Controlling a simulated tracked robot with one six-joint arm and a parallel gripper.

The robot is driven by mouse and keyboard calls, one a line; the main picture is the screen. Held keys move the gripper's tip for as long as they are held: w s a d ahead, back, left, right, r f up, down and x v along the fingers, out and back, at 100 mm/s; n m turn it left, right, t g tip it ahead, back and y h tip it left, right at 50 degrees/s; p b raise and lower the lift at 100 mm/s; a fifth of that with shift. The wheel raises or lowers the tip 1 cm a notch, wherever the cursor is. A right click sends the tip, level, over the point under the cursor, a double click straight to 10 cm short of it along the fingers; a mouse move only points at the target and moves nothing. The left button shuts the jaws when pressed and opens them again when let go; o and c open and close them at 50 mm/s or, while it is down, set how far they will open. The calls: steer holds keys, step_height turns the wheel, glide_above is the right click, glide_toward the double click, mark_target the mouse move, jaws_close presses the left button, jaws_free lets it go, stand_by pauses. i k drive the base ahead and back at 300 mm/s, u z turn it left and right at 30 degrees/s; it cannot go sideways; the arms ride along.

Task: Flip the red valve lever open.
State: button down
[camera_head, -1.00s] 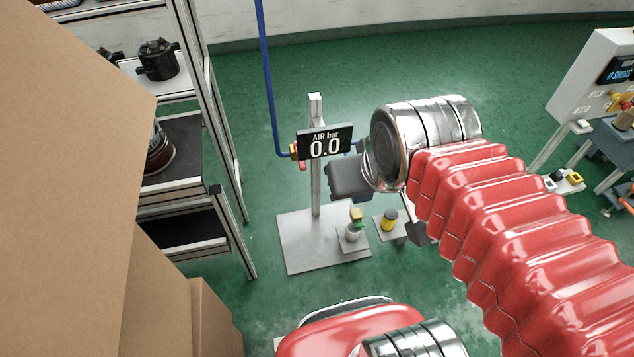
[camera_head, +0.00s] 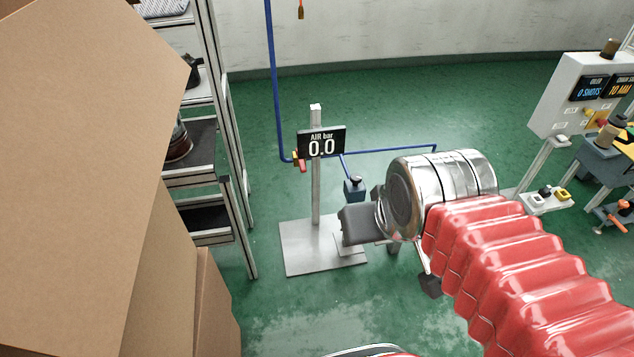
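The red valve lever (camera_head: 302,166) is small and hangs downward beside a brass valve body (camera_head: 296,158). The valve sits on the blue air pipe, left of the post (camera_head: 316,195). The display (camera_head: 321,142) on the post reads AIR bar 0.0. My gripper (camera_head: 362,224) is at the end of my arm, in front of the stand's base and to the right of and below the lever in the picture. It is apart from the lever. Its fingers are mostly hidden or seen edge-on, so their opening is unclear.
Cardboard boxes (camera_head: 80,170) fill the left side, beside a shelf rack (camera_head: 235,210). The blue pipe (camera_head: 275,80) runs down to the valve. A flat base plate (camera_head: 300,262) carries the post. A control panel (camera_head: 590,90) stands at right. Green floor is open behind the stand.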

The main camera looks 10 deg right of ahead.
mark_target(302, 164)
steer(key=k, duration=0.15)
steer(key=z, duration=1.75)
steer(key=i, duration=1.1)
steer(key=u, duration=1.1)
